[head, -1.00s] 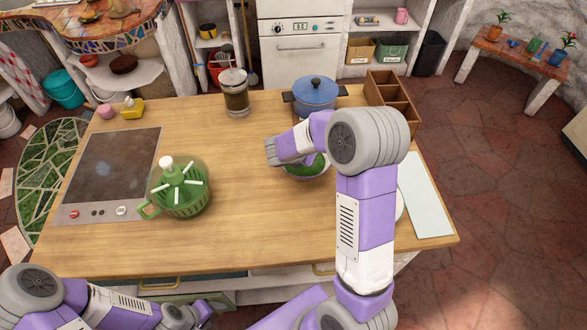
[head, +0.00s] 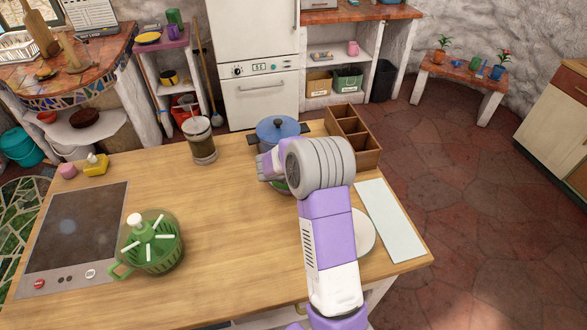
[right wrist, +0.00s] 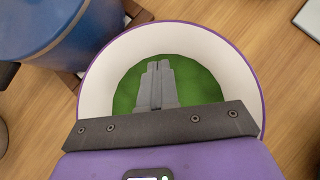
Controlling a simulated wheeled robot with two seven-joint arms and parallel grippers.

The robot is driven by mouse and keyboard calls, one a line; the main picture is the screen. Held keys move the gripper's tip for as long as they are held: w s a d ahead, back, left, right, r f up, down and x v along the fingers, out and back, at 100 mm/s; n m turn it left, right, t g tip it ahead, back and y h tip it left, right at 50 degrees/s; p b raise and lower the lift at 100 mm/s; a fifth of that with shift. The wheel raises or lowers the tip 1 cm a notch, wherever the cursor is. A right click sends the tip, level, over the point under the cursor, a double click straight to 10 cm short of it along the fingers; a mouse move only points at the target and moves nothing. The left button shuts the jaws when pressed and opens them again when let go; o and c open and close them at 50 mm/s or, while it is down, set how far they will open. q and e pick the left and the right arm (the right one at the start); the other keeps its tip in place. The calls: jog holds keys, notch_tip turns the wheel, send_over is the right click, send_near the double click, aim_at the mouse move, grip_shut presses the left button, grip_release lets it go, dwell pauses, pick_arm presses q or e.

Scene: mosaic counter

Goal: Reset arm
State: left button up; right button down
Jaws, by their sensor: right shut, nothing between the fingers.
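My right arm reaches over the wooden counter (head: 225,235) in the head view. My right gripper (right wrist: 158,66) is shut and empty in the right wrist view. Its fingers point over a white bowl (right wrist: 105,75) with a purple rim and green inside; whether they touch the bowl's contents I cannot tell. In the head view my arm hides most of the bowl. My left gripper is not in view.
A blue pot (head: 277,130) stands close to the bowl, with a wooden divided box (head: 366,158) to its right. A pale board (head: 389,222) lies at right.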

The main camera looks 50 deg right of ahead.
jog(key=p+v, duration=0.3)
jog(key=v, duration=0.6)
jog(key=shift+r+p, duration=0.25)
jog(key=shift+p, duration=0.15)
